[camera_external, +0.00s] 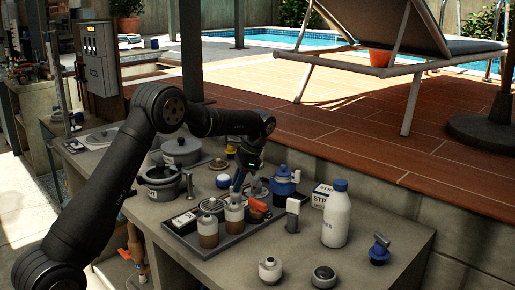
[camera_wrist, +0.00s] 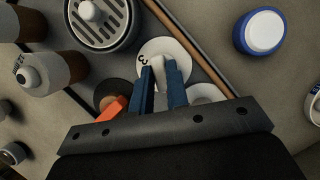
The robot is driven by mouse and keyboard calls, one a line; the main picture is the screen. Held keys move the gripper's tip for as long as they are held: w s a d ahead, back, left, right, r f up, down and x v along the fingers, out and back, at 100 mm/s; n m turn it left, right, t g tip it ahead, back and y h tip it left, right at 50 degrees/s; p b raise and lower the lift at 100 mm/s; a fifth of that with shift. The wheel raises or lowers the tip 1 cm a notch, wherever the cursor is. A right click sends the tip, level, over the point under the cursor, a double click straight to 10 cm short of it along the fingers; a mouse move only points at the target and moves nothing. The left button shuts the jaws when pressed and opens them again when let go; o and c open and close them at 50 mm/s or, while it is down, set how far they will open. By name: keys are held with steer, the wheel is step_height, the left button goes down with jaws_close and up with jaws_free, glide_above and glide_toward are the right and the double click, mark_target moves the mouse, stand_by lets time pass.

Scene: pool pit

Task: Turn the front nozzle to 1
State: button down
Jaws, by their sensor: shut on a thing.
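In the wrist view, a round white nozzle dial (camera_wrist: 176,47) lies between my gripper's fingers, with a black "3" readable near its left edge. A pale grey stub (camera_wrist: 158,66) stands up from it. My gripper (camera_wrist: 161,75) has its two blue fingers shut on this stub, one on each side. The fingers and palm hide part of the dial. A second pale disc (camera_wrist: 203,92) shows partly behind the right finger; its markings cannot be read. In the external view, my gripper (camera_external: 238,181) reaches down to the tray's back part, where the nozzle is too small to tell.
An orange-handled part (camera_wrist: 113,107) lies close left of my fingers. Brown-and-white bottles (camera_external: 234,213) stand on the dark tray (camera_external: 220,243). A blue-topped jar (camera_external: 284,184), a strip box (camera_external: 325,196) and a tall white bottle (camera_external: 336,218) stand to the right.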

steer(key=shift+s+a+f, duration=0.1)
steer(key=shift+f, duration=0.25)
steer(key=c, duration=1.4)
jaws_free()
steer(key=shift+r, duration=0.25)
steer(key=shift+d+r, duration=0.25)
steer(key=shift+r, duration=0.1)
steer(key=v, duration=1.1)
steer(key=shift+f, duration=0.1)
steer(key=x, duration=1.1)
steer(key=shift+a+f, duration=0.15)
steer(key=shift+f, duration=0.1)
